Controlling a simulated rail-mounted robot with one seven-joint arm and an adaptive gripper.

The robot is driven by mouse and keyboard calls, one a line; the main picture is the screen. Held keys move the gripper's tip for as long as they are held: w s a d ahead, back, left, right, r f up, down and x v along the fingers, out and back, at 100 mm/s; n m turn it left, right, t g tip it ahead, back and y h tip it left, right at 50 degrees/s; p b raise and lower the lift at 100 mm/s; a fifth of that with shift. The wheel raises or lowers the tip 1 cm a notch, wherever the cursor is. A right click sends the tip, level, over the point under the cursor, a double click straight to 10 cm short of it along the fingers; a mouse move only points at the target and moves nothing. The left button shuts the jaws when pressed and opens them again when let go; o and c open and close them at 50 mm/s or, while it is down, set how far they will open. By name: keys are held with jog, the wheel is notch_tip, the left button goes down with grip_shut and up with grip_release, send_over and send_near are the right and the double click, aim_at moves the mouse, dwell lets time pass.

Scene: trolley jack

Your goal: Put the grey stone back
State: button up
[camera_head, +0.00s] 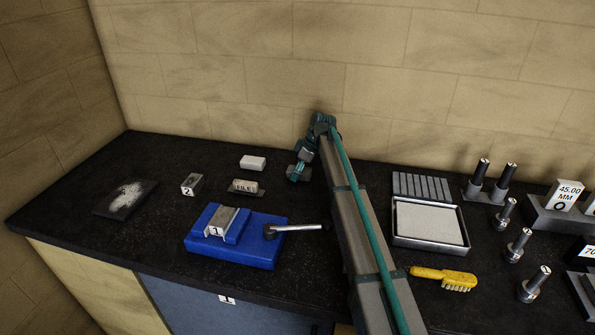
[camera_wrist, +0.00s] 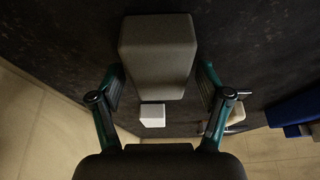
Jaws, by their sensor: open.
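My gripper (camera_head: 298,173) is at the back of the bench, low over the black top, left of my arm. In the wrist view my gripper (camera_wrist: 160,78) is open, with one finger on each side of a grey block, which looks like the grey stone (camera_wrist: 157,48). Dark gaps show between the stone and both fingers. I cannot tell whether the stone is between the pads or just beyond them. In the head view I cannot make out the stone near the gripper. A white block (camera_head: 253,162) lies left of the gripper; it also shows in the wrist view (camera_wrist: 152,115).
A blue base with a clamped piece (camera_head: 262,252) stands in front, a rod-handled tool at its right. A small block on a plate (camera_head: 245,187) and a block marked 2 (camera_head: 191,184) lie left. A shallow tray (camera_head: 430,243) and yellow brush (camera_head: 444,277) are right of my arm.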

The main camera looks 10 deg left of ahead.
jog(key=shift+r, duration=0.1)
jog(key=b+v, duration=0.3)
jog(key=v, duration=0.9)
jog(key=shift+r, duration=0.15)
